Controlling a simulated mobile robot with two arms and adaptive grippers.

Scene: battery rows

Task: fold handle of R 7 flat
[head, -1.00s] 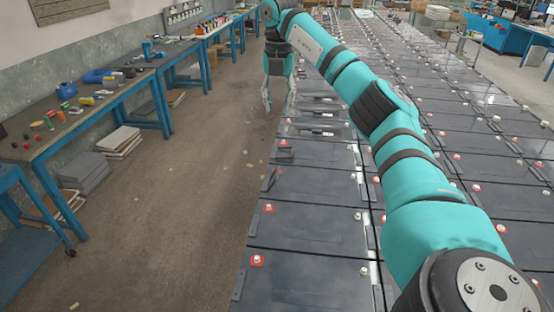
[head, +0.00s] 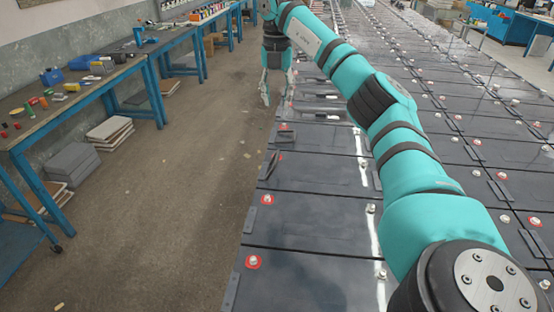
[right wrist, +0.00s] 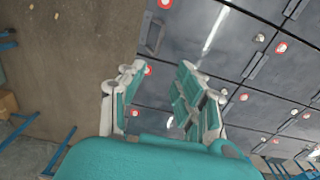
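Dark flat batteries form long rows, with handles along the left edge of the nearest row. One handle (head: 272,163) stands up from the edge; another dark handle (head: 286,135) sticks out just beyond it. I cannot read which battery is R 7. My right gripper (head: 277,90) hangs over the row's left edge farther off, fingers pointing down, apart from these handles. In the right wrist view the gripper (right wrist: 160,95) is open with nothing between its fingers. A handle loop (right wrist: 155,38) shows beyond the fingertips there. My left gripper is not in view.
Blue workbenches (head: 82,118) with tools and small items line the wall at left. Stacked boards (head: 110,130) lie beneath. The brown floor aisle (head: 170,200) between benches and batteries is clear. Red-ringed terminals (head: 253,262) stud the battery tops.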

